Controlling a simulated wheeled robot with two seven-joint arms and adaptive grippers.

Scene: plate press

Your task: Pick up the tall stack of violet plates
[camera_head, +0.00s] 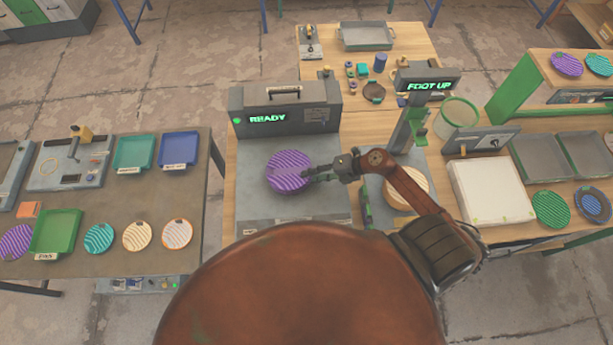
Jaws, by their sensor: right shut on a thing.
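A violet striped plate or stack of plates (286,172) is at the grey press bed (262,208), in front of the press housing (284,108) with its green READY sign. From above I cannot tell how many plates are in it, or whether it touches the bed. My right gripper (316,173) reaches in from the right and is shut on the right edge of the violet stack. Another violet plate (17,242) lies at the far left of the left table, and one more (567,65) is on the right shelf. My left gripper is not in view.
A stand with a FOOT UP sign (426,79) rises right of the press, with a pale round plate (405,192) at its foot. A white block (491,189) lies farther right. The left table (145,262) holds trays and several plates.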

